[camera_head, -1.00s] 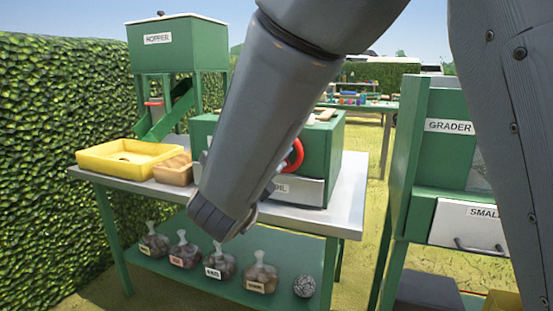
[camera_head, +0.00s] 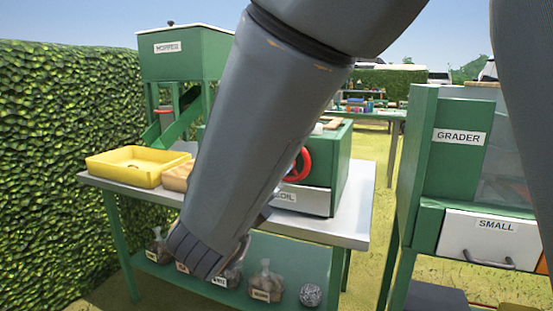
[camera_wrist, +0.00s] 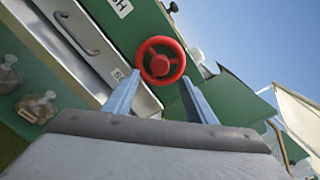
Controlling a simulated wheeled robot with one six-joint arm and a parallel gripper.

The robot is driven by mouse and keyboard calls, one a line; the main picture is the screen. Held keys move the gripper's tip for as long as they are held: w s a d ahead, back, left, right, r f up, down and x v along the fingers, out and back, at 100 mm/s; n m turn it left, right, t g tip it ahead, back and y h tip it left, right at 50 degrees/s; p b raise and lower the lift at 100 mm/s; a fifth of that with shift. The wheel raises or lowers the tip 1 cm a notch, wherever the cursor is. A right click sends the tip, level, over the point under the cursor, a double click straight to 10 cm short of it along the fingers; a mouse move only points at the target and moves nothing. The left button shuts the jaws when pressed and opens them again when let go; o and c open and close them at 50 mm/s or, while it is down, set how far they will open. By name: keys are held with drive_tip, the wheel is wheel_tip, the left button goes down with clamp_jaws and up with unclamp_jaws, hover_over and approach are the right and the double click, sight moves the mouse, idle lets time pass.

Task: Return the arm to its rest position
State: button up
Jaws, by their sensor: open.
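My gripper (camera_wrist: 160,95) shows in the wrist view with its two fingers apart and nothing between them. A red handwheel (camera_wrist: 160,60) on a green machine appears beyond the fingertips; I cannot tell the exact gap. In the head view my grey arm hangs across the middle, and its lower end is in front of the table's lower shelf. The fingers are hidden there. The red handwheel (camera_head: 304,167) shows partly behind my arm, on the green box with the drawer labelled as soil (camera_head: 300,197).
A yellow tray (camera_head: 137,166) and a hopper (camera_head: 184,55) stand at the left. Bags of bulbs (camera_head: 266,284) sit on the lower shelf. A grader (camera_head: 455,165) with a drawer labelled SMALL (camera_head: 490,240) stands at the right. Grass lies between table and grader.

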drive_tip(key=a+f+n+g+y, duration=0.55)
drive_tip(key=n+y, duration=0.35)
drive_tip(key=n, duration=0.6)
drive_tip(key=s+d+f+n+g, duration=0.3)
drive_tip(key=s+d+n+g, duration=0.1)
drive_tip(key=s+n, duration=0.25)
drive_tip(key=s+d+f+n+g, duration=0.4)
drive_tip(key=s+n, duration=0.2)
drive_tip(key=s, duration=0.2)
drive_tip(key=s+d+n+g+h, duration=0.35)
drive_tip(key=s+d+n, duration=0.25)
drive_tip(key=s+d, duration=0.45)
drive_tip(key=d+r+m+p, duration=0.3)
drive_tip(key=d+r+p, duration=0.6)
drive_tip(key=p, duration=1.1)
drive_tip(key=shift+r+p, duration=0.4)
drive_tip(key=shift+r, duration=0.5)
drive_tip(key=shift+d, duration=0.1)
